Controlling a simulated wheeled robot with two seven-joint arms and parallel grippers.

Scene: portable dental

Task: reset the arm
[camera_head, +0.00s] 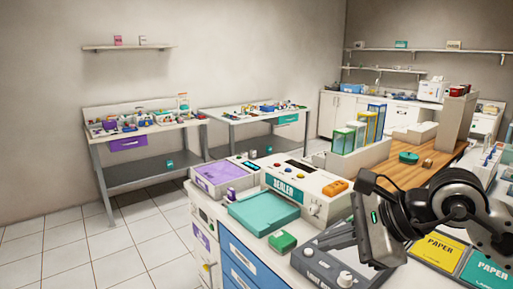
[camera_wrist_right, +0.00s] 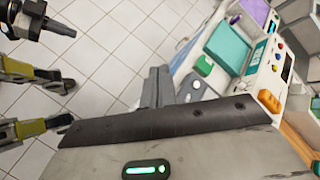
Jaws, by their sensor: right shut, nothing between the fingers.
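My right arm comes in from the right in the head view, over the counter (camera_head: 275,246). The fingers are apart from the counter items in that view. My left gripper does not show in the head view.
On the counter stand a sealer (camera_head: 305,185), a teal tray (camera_head: 263,212), a green block (camera_head: 282,241) and an orange item (camera_head: 335,187). Paper packs (camera_head: 440,250) lie at the right. Two side tables (camera_head: 140,130) stand farther back. The tiled floor (camera_head: 60,250) is clear at left.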

